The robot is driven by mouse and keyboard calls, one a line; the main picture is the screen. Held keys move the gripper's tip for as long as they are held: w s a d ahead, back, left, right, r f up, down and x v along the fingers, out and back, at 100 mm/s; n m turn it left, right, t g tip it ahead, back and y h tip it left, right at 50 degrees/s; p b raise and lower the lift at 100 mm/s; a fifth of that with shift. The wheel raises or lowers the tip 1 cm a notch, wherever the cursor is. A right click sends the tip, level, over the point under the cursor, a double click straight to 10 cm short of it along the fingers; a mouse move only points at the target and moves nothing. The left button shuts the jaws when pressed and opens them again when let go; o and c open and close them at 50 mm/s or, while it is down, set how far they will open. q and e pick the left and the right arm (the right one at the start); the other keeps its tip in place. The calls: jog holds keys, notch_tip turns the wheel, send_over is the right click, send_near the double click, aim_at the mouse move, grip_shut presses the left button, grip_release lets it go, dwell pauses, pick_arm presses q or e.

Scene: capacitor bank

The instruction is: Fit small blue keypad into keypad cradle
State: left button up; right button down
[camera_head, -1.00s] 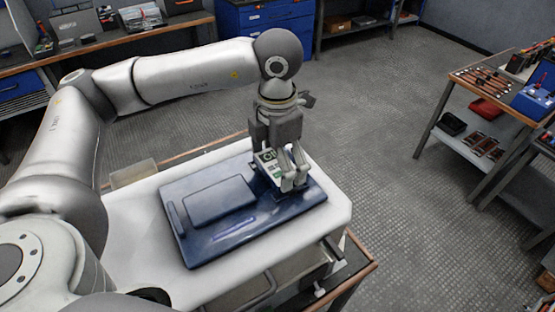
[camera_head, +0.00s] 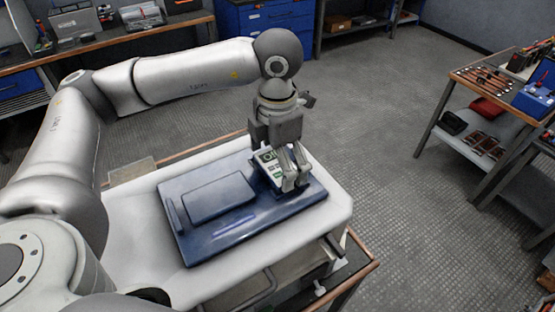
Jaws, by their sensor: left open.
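A blue board (camera_head: 200,245) lies on the white tabletop. My left gripper (camera_head: 297,178) points down over the board's right end, with its fingers open. The small keypad (camera_head: 268,161) shows a pale face with green and dark marks, close against the fingers on their left side. It sits at the dark blue raised holder that looks like the keypad cradle (camera_head: 262,183). The fingers hide much of the keypad and cradle, so I cannot tell whether it is fully seated. My right gripper is not in view.
A raised blue panel (camera_head: 219,197) and a narrow blue bar stand on the board's left part. A bench with tools (camera_head: 490,85) is at the right, and blue drawers (camera_head: 265,30) are at the back. The floor between is clear.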

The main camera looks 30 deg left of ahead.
pick_arm(q)
notch_tip(320, 180, up, 12)
dwell(0.6)
